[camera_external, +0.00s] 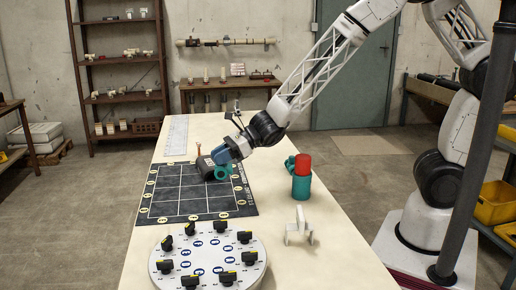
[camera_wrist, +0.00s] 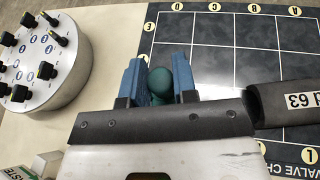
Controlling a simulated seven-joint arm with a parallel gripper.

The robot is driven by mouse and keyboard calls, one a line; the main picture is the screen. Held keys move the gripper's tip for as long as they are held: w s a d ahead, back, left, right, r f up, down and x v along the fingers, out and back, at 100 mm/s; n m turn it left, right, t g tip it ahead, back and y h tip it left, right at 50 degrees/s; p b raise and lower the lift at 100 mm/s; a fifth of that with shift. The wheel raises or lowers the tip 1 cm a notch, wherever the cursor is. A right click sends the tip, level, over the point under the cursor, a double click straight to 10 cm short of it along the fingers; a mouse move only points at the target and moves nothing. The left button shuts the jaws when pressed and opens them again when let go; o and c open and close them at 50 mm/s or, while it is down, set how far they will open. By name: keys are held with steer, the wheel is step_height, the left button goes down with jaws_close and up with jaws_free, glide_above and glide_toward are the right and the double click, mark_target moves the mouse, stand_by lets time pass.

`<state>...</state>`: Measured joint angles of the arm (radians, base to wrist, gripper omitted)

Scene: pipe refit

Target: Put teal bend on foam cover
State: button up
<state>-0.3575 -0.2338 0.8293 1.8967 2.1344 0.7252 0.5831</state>
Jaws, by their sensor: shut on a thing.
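My gripper (camera_wrist: 160,85) is shut on the teal bend (camera_wrist: 160,72), which sits between its two blue fingers in the wrist view. In the external view the teal bend (camera_external: 222,172) shows just below the blue fingertips, over the right part of the dark mat. A dark grey cylinder marked "d 63", which looks like the foam cover (camera_wrist: 287,103), lies right of the gripper in the wrist view. In the external view this foam cover (camera_external: 205,168) is close beside the bend, on its left. I cannot tell whether they touch.
The dark grid mat (camera_external: 165,207) is mostly bare. A round white stand with several black knobs (camera_external: 207,262) is at the front. A teal fitting (camera_external: 301,187) with a red cylinder (camera_external: 303,165) stands upright at right, with a white fitting (camera_external: 299,230) nearer.

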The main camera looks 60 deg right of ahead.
steer(key=s+d, duration=0.2)
steer(key=d, duration=1.4)
steer(key=shift+s+f, duration=0.15)
steer(key=shift+f, duration=0.15)
steer(key=shift+d, duration=0.1)
glide_above(210, 167)
steer(key=s+d, duration=0.1)
steer(key=s, duration=0.1)
steer(key=shift+w+f, duration=0.1)
steer(key=shift+f, duration=0.6)
steer(key=shift+f, duration=0.1)
steer(key=shift+f, duration=1.7)
steer(key=shift+f, duration=0.1)
steer(key=o, duration=0.9)
steer(key=shift+o, duration=0.2)
